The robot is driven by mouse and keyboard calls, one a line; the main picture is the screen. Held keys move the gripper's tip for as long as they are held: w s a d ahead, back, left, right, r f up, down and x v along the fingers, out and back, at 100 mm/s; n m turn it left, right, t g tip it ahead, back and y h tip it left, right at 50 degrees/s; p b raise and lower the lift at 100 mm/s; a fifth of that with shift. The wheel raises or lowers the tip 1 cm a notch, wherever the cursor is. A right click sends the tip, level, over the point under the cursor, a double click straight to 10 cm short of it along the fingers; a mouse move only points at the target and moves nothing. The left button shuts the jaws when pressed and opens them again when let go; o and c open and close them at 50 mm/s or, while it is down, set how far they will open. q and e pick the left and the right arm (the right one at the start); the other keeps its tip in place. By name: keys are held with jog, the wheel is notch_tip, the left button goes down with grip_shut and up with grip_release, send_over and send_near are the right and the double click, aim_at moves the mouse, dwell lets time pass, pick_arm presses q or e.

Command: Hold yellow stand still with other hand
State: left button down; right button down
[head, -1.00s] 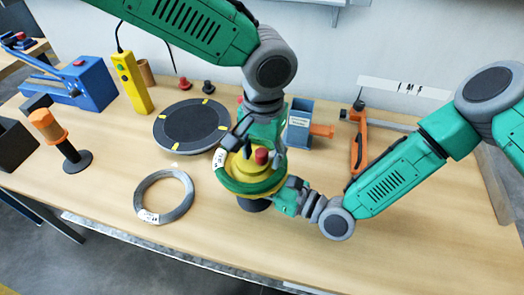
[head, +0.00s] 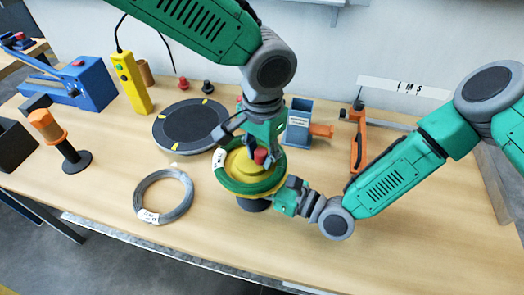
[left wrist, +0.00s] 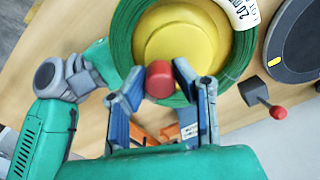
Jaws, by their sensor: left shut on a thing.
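The yellow stand (head: 238,164) is a round spool on a dark foot, with a green coil (head: 228,186) around it. The coil carries a white label. A red knob (head: 260,156) shows above the stand's middle. My left gripper (head: 258,150) reaches down over the stand. In the left wrist view its fingers are on either side of the red knob (left wrist: 159,79), shut on it, with the yellow top (left wrist: 180,40) beyond. My right gripper (head: 284,197) is at the stand's right front edge, close against the coil; its fingertips are partly hidden, so its grip is unclear.
A grey wire coil (head: 164,196) lies left of the stand. A dark round turntable (head: 190,127) is behind it. An orange-topped post (head: 62,140), a yellow control box (head: 132,82) and an orange tool (head: 358,138) stand around. The front right table is clear.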

aim_at(261, 151)
pick_arm(q)
jog(key=m, duration=0.5)
jog(key=shift+m, duration=0.3)
jog(key=m, duration=0.5)
jog(key=shift+w+r, duration=0.1)
jog(key=shift+w, duration=0.05)
jog(key=c, duration=1.3)
grip_release()
notch_tip(261, 151, up, 12)
